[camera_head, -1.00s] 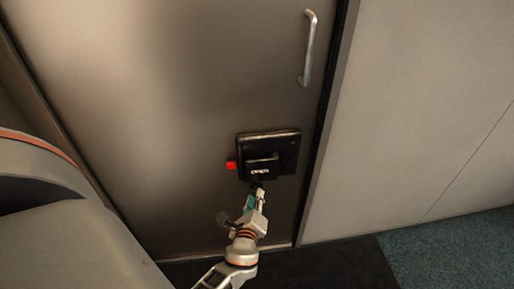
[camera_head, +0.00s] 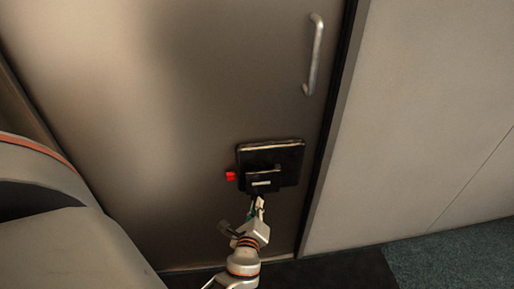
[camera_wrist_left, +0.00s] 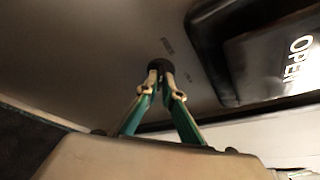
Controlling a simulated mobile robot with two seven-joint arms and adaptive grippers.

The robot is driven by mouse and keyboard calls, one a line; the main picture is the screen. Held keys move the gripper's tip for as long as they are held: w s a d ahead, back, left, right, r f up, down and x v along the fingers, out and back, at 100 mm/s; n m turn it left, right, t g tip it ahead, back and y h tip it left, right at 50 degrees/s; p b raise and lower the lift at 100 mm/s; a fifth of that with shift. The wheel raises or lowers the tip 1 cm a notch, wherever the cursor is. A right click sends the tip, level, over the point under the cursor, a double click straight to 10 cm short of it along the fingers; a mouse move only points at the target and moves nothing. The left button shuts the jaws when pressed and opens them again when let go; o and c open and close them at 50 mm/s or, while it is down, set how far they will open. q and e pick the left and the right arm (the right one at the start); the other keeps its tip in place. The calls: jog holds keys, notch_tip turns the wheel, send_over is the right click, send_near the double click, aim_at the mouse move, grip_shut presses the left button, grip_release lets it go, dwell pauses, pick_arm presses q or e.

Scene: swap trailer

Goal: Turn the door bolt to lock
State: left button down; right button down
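The door bolt is a black box (camera_head: 285,160) low on the grey door (camera_head: 190,130), with a raised dark handle part (camera_head: 264,178) on its front and a small red piece (camera_head: 231,176) at its left side. In the left wrist view the raised part (camera_wrist_left: 265,60) fills the upper right and reads "OPEN". My left gripper (camera_head: 259,200) is just below the box. In its wrist view the gripper's fingertips (camera_wrist_left: 160,68) meet with nothing visible between them, left of the raised part and apart from it in the picture. My right gripper is not in view.
A silver pull handle (camera_head: 314,54) is higher on the door. A dark door edge and a pale wall (camera_head: 430,120) are to the right. A dark mat (camera_head: 340,270) and a blue-grey carpet (camera_head: 455,255) lie below.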

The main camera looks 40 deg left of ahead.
pick_arm(q)
jog(key=shift+r, duration=0.1)
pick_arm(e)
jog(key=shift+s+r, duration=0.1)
pick_arm(q)
jog(key=m+g+y+p, duration=0.1)
jog(key=m+g+p, duration=0.1)
jog(key=m, duration=0.2)
jog(key=m+g+y+p, duration=0.2)
jog(key=m, duration=0.2)
jog(key=w+m+g+y+p, duration=0.1)
jog(key=m+g+y+p, duration=0.1)
jog(key=m, duration=0.2)
jog(key=shift+d, duration=0.4)
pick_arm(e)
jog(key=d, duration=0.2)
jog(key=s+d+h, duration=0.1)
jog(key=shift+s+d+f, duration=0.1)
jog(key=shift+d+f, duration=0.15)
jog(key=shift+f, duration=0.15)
pick_arm(q)
jog(key=shift+y, duration=0.3)
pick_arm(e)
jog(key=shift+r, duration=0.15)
pick_arm(q)
jog(key=shift+m, duration=0.3)
